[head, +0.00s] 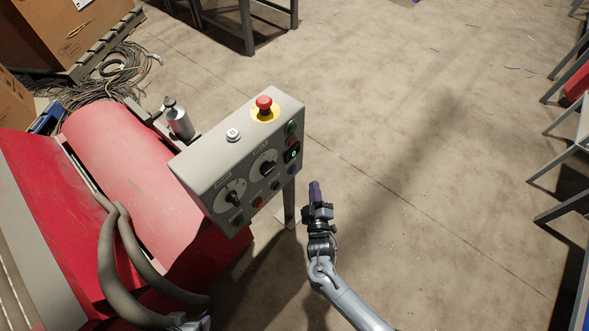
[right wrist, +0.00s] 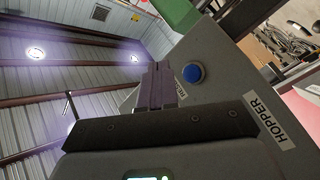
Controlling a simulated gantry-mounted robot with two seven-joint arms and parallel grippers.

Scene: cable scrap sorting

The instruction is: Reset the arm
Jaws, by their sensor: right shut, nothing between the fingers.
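My right gripper (head: 315,188) is shut and empty. In the head view it is just right of the grey control panel (head: 207,167), with its purple fingers pointing up the picture. In the right wrist view the shut fingers (right wrist: 158,85) stand beside a round blue button (right wrist: 193,73) on a grey face. A label reading HOPPER (right wrist: 268,122) is to the right, and another label is partly hidden by the fingers. I cannot tell whether the fingers touch the panel. My left gripper is not in view.
The panel carries a red mushroom button (head: 264,103), dials and several small buttons. A red machine (head: 130,185) with thick hoses (head: 112,265) stands left. Cables (head: 110,85) lie by a cardboard box (head: 60,30). Metal frames (head: 570,145) stand right. The floor between is open.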

